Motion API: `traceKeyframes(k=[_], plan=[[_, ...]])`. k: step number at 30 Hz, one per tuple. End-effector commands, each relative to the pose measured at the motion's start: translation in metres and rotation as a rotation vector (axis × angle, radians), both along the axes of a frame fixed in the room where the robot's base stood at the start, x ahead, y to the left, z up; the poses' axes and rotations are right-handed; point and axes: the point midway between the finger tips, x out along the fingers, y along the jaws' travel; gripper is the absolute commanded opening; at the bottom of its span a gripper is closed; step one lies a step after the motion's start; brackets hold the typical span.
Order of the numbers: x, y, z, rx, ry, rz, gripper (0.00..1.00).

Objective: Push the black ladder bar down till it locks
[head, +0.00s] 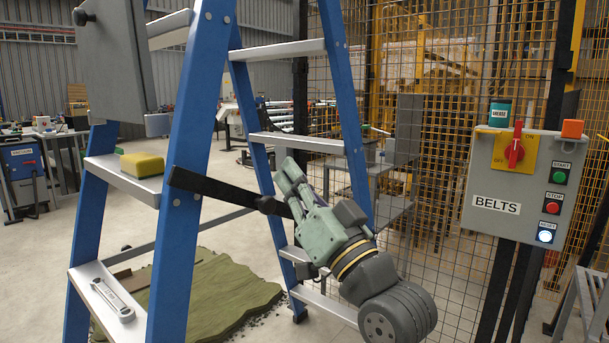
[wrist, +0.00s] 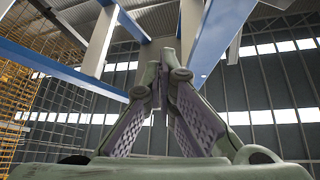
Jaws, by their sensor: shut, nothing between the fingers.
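The black ladder bar (head: 225,192) runs from the near blue rail of the stepladder (head: 190,130) and slopes slightly down to the right. A round black knob (head: 267,205) sits on it close to my gripper. The bar's right end is hidden behind my gripper, so I cannot tell whether it is locked. My gripper (head: 284,172) is shut and empty, with its fingers pointing up and left across the bar's right part. I cannot tell whether it touches the bar. In the wrist view the closed fingertips (wrist: 160,72) point up between blue rails; the bar is not clear there.
A yellow sponge (head: 142,164) lies on a ladder step and a wrench (head: 113,298) on a lower one. Green turf (head: 215,295) lies on the floor. A mesh fence and the BELTS control box (head: 515,190) stand at the right.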

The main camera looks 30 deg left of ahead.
Motion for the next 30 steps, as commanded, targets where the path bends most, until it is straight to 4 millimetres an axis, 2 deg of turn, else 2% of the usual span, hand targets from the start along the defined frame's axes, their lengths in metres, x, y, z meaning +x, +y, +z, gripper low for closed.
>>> traceKeyframes(k=[1,3,6,10,14,26,30], plan=[[0.016,-0.015,-0.001,-0.043,0.062,0.026,0.0],[0.027,-0.029,-0.01,-0.095,0.131,0.072,0.0],[0.033,-0.044,-0.021,-0.146,0.189,0.117,0.0],[0.035,-0.049,-0.026,-0.173,0.217,0.144,0.0],[0.037,-0.036,-0.022,-0.176,0.22,0.149,0.0],[0.055,0.042,0.005,-0.175,0.218,0.149,0.0],[0.047,0.044,-0.016,-0.176,0.219,0.144,0.0]])
